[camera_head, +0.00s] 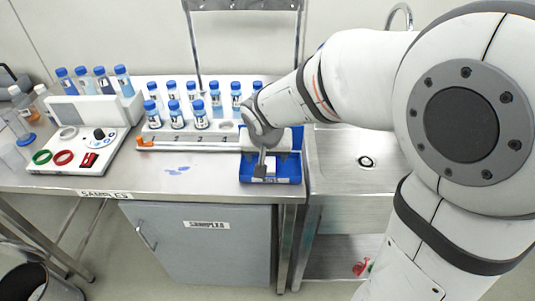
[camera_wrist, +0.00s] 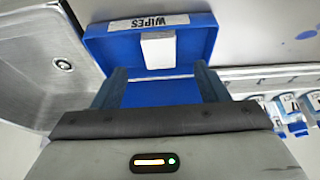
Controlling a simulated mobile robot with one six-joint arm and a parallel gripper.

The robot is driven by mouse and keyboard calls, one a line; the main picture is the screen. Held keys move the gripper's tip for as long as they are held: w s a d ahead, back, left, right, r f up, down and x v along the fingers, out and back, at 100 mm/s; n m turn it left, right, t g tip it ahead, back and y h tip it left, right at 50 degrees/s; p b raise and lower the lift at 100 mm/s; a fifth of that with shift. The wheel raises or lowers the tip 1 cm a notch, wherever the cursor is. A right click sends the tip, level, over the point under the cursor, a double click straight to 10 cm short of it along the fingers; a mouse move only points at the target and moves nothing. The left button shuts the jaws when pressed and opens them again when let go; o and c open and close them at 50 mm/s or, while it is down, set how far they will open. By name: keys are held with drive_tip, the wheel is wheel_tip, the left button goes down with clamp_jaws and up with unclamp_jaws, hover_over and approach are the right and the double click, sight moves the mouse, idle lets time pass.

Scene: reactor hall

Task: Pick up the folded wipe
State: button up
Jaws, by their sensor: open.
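The folded wipe (camera_wrist: 158,50) is a small white block in the wrist view. It lies in the blue tray (camera_wrist: 98,45) against the wall with the "WIPES" label, which reads upside down there. My gripper (camera_wrist: 162,74) is open, with one finger on each side of the picture and the wipe beyond them, near the middle of the gap. No contact shows. In the head view my gripper (camera_head: 262,168) hangs over the blue tray (camera_head: 293,168) at the bench's right end. I cannot make out the wipe there; my gripper and arm cover part of the tray.
A rack (camera_head: 175,130) of several blue-capped vials stands left of the tray. An orange-tipped rod (camera_head: 185,149) lies before it. A steel sink (camera_head: 350,155) adjoins on the right. The bench front (camera_head: 205,172) is clear except for blue marks.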

sight(267, 162)
drive_tip(key=x, duration=0.6)
drive_tip(key=shift+w+f, duration=0.25)
drive_tip(key=shift+w, duration=0.2)
drive_tip(key=c, duration=1.1)
wheel_tip(267, 162, up, 18)
drive_tip(key=shift+r+p, duration=0.1)
drive_tip(key=shift+p, duration=0.3)
